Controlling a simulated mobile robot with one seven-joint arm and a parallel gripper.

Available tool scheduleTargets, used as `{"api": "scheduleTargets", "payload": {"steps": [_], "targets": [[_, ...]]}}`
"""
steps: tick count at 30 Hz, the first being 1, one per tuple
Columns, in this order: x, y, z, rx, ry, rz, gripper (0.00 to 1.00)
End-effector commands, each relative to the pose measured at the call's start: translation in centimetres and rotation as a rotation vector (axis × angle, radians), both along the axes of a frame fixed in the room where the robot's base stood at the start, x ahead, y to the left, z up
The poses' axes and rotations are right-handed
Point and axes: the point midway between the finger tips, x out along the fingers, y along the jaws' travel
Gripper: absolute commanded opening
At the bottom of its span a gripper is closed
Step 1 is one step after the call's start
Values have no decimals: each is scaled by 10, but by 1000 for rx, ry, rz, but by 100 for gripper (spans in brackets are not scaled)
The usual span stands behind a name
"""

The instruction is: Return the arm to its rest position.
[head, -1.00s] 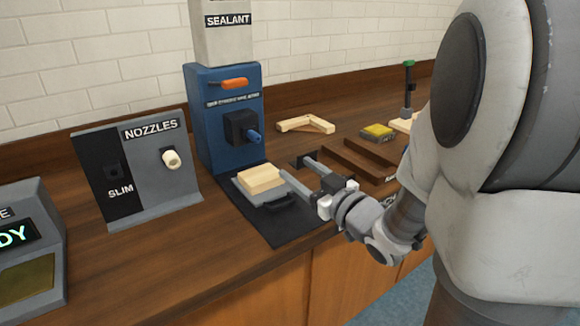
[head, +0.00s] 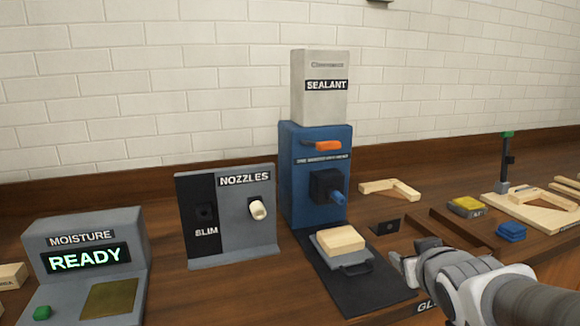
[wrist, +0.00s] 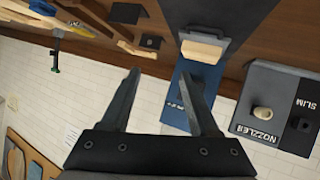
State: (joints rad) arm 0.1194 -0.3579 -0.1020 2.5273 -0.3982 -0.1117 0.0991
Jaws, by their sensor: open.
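My gripper (head: 408,262) is at the right of the head view, just right of the sealant machine's black base mat. In the wrist view my gripper (wrist: 160,90) shows two dark fingers spread apart with nothing between them. A pale wooden block (head: 340,240) sits on a grey tray (head: 345,258) with a black handle, in front of the blue sealant dispenser (head: 315,180). The gripper is apart from the block. The block also shows in the wrist view (wrist: 202,50), beyond the fingers.
The nozzles stand (head: 228,220) and the moisture station (head: 85,258) reading READY stand at the left. At the right are a wooden corner piece (head: 390,188), a yellow-topped block (head: 467,206), blue pieces (head: 511,231) and a green-topped post (head: 506,160). Brown dividers (head: 460,232) stand near my gripper.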

Motion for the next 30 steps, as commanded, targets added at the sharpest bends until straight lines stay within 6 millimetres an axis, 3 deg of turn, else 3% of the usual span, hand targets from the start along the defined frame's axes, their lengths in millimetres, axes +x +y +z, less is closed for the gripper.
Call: {"api": "scheduleTargets", "payload": {"steps": [8,17,19,30], "targets": [[-73,28,-6,95,260,-69,62],[-168,79,-15,206,551,-23,62],[-171,81,10,211,569,-22,62],[-170,80,97,209,568,-25,62]]}}
